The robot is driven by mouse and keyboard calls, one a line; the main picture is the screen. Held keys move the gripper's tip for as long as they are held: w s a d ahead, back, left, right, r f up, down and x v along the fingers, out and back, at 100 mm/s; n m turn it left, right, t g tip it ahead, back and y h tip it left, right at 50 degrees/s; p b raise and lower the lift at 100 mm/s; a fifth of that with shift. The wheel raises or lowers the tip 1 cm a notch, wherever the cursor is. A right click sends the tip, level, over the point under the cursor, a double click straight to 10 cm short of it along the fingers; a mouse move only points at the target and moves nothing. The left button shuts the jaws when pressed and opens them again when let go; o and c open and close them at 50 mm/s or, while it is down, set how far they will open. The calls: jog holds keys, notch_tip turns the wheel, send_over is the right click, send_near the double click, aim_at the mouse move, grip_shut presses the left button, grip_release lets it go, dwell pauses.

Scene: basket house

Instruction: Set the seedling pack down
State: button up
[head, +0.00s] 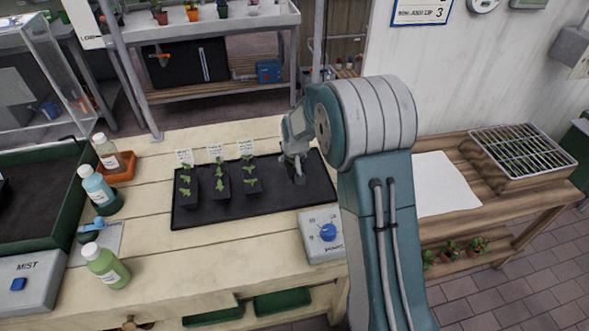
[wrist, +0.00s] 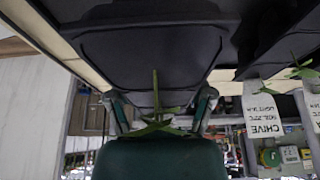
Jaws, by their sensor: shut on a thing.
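My gripper (head: 298,172) is over the right end of the black tray (head: 285,203) on the bench. It is shut on a small dark seedling pack, mostly hidden behind my gripper in the head view. In the wrist view, the held pack's green seedling (wrist: 157,122) shows between my two fingers (wrist: 160,112). The pack is at or just above the tray; I cannot tell whether its base touches. Three dark seedling packs with white labels stand in a row on the tray, to the left: one at left (head: 186,189), one in the middle (head: 220,184), one nearest my gripper (head: 250,181).
A grey control box with a blue knob (head: 328,232) sits in front of the tray. Bottles (head: 98,188) and a green-rimmed planter (head: 72,187) stand at left. A wire-topped wooden box (head: 523,152) and white sheet (head: 446,184) lie on the right bench. The neighbouring label reads CHIVE (wrist: 263,122).

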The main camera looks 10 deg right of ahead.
jog(key=shift+w+d+f, duration=0.2)
jog(key=shift+d+f, duration=0.2)
jog(key=shift+f, duration=0.1)
jog(key=shift+d+f, duration=0.1)
jog(key=shift+f, duration=1.55)
jog(key=o, duration=1.2)
jog(key=shift+f, duration=0.1)
jog(key=shift+o, duration=0.2)
